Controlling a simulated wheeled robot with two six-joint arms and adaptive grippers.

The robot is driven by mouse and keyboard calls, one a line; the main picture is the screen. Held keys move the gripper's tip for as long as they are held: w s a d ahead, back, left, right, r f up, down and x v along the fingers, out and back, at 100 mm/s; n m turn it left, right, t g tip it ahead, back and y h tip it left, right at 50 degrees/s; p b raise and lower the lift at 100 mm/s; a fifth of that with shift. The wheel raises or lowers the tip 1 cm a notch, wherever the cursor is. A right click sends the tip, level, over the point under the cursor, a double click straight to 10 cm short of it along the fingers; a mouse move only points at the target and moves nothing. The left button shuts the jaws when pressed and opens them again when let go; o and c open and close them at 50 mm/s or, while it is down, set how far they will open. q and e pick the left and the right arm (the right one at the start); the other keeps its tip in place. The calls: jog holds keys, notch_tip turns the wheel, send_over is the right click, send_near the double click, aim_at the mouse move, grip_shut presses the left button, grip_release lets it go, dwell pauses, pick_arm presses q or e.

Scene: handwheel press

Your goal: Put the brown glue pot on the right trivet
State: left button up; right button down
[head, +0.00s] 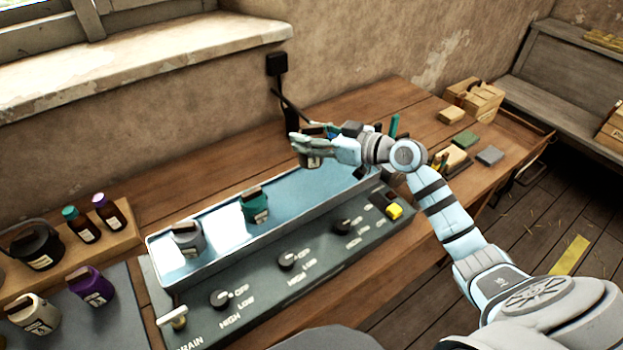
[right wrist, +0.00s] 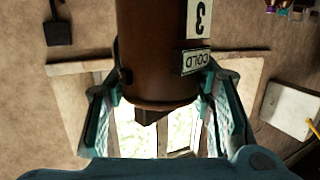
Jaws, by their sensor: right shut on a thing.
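My right gripper (head: 301,150) is raised over the far right end of the long metal bath (head: 215,228). It is shut on the brown pot (right wrist: 158,50), which fills the middle of the right wrist view between both fingers. The pot bears a white "3" label and a "COLD" tag, both upside down there. In the head view only a small dark labelled part of the pot (head: 313,162) shows under the fingers. I cannot make out the right trivet; the bath's right end is partly hidden by my arm. My left gripper is not in view.
A grey pot (head: 187,240) and a teal pot (head: 255,206) stand in the bath. A control panel (head: 262,283) with knobs runs along its front. White (head: 33,314) and purple (head: 92,286) pots stand at the left. Wooden boxes and blocks lie at the back right.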

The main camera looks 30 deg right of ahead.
notch_tip(320, 180, down, 11)
jog(key=b, duration=0.4)
jog(key=shift+f, duration=0.1)
jog(key=shift+w, duration=0.1)
jog(key=c, duration=0.7)
grip_release()
jog(key=shift+c, duration=0.2)
